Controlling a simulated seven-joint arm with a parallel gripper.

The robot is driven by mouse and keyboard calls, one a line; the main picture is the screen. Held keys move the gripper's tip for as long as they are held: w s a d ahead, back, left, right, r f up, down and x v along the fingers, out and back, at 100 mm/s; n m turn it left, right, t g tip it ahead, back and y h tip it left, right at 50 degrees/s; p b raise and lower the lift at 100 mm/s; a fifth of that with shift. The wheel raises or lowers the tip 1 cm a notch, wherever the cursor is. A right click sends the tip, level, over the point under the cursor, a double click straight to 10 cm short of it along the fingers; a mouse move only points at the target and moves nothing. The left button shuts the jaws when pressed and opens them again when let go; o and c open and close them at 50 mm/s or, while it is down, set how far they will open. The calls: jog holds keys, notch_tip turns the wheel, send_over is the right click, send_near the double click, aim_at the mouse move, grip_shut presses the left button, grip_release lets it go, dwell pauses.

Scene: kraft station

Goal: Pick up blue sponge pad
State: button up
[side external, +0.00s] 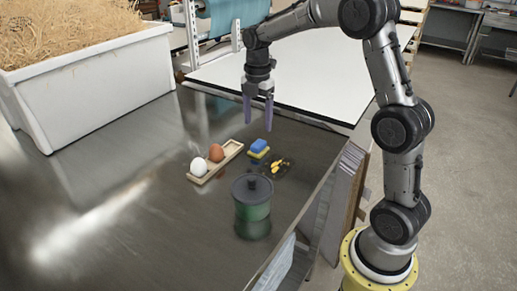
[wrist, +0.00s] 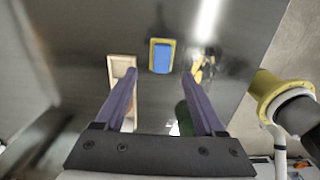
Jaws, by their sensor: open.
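The blue sponge pad (side external: 259,145) lies on top of a yellow pad (side external: 258,154) on the dark metal table. In the wrist view the blue pad (wrist: 161,58) shows with a yellow rim around it, ahead of my fingertips and between their lines. My gripper (side external: 258,110) has two purple fingers, pointing down, apart and empty. It is above the table, higher than the pad and apart from it. In the wrist view my gripper (wrist: 161,76) is spread wide with nothing between the fingers.
A wooden tray (side external: 230,153) with a white egg (side external: 198,167) and a brown egg (side external: 216,152) is left of the pad. Small yellow pieces (side external: 279,167) lie right of it. A green jar (side external: 252,208) with a dark lid stands in front. A white bin (side external: 95,90) is at left.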

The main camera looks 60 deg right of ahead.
aim_at(258, 143)
notch_tip(258, 143, down, 8)
jog(key=shift+s+f, duration=0.15)
jog(key=shift+f, duration=0.1)
dwell(0.4)
grip_shut()
jog(key=shift+r, duration=0.1)
